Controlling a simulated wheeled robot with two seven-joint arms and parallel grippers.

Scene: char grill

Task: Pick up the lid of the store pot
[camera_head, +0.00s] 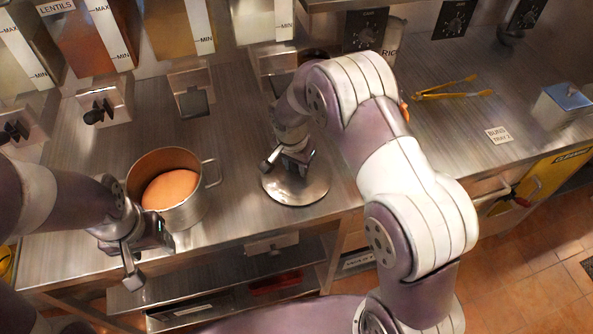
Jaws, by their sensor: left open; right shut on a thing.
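The store pot (206,196) is a metal pot with side handles near the counter's front edge on the left. It has no lid on and shows a smooth orange-brown filling. The round shiny metal lid (312,190) is to the right of the pot, apart from it. My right gripper (291,166) is over the middle of the lid and shut on it; the gripper hides the lid's knob. I cannot tell whether the lid touches the counter. My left gripper (135,262) is open at the pot's front left, by the counter edge.
Dispensers, one labelled LENTILS (56,8), line the back wall, with spouts over the counter. Yellow tongs (450,90), a BUNS TRAY 2 label (499,134) and a metal box (563,104) lie to the right. A lower shelf (215,282) is below the counter.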

